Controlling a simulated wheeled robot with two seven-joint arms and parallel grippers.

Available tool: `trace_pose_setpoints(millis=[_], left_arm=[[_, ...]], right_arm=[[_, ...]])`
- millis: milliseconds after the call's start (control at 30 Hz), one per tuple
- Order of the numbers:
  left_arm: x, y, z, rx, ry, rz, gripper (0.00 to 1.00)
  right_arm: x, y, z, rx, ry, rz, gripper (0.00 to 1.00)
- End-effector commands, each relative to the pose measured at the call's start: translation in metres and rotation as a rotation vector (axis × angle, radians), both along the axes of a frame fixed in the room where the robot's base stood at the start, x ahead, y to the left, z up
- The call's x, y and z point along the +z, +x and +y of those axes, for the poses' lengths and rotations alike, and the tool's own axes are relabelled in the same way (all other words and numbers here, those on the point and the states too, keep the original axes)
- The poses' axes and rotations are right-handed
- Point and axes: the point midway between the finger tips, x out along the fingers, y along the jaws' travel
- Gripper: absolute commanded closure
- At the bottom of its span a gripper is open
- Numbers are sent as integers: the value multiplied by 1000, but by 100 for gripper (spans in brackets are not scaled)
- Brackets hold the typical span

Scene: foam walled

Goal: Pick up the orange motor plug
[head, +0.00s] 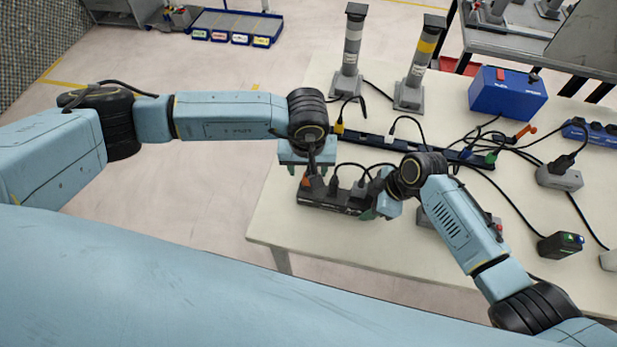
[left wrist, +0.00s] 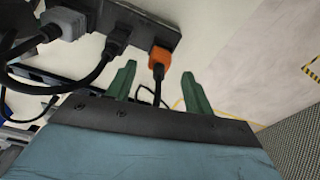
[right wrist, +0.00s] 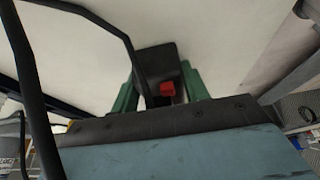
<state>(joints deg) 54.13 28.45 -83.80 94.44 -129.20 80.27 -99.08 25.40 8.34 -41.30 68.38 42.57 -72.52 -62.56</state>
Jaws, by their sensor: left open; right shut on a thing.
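The orange motor plug (head: 306,183) sits in the left end of a black power strip (head: 325,200) on the table. It also shows in the left wrist view (left wrist: 160,60), with its black cable coming toward me. My left gripper (head: 307,176) is open above it. Its green fingertips (left wrist: 158,76) stand on either side of the plug, apart from it. My right gripper (head: 372,206) is shut on the right end of the power strip; in the right wrist view the strip end with a red switch (right wrist: 167,89) lies between the fingers.
Grey (left wrist: 67,22) and black plugs (left wrist: 118,38) with cables sit in the strip beside the orange one. The table's front edge is near.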

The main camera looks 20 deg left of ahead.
Motion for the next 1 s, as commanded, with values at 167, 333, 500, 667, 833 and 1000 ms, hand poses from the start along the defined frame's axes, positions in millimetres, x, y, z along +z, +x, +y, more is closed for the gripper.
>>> trace_pose_setpoints(millis=[167, 333, 500, 667, 833, 1000], left_arm=[[-23, 3, -1, 2, 1, 1, 48], [-27, 4, -1, -1, -1, -1, 48], [-27, 4, -1, -1, -1, 0, 54], [-27, 4, -1, 0, -1, 0, 75], [-27, 4, -1, 0, 0, 0, 97], [-26, 4, -1, 0, 0, 0, 99]], right_arm=[[0, 0, 0, 0, 0, -1, 84], [0, 0, 0, 0, 0, -1, 84], [0, 0, 0, 0, 0, -1, 84], [0, 0, 0, 0, 0, -1, 84], [0, 0, 0, 0, 0, -1, 84], [0, 0, 0, 0, 0, -1, 84]])
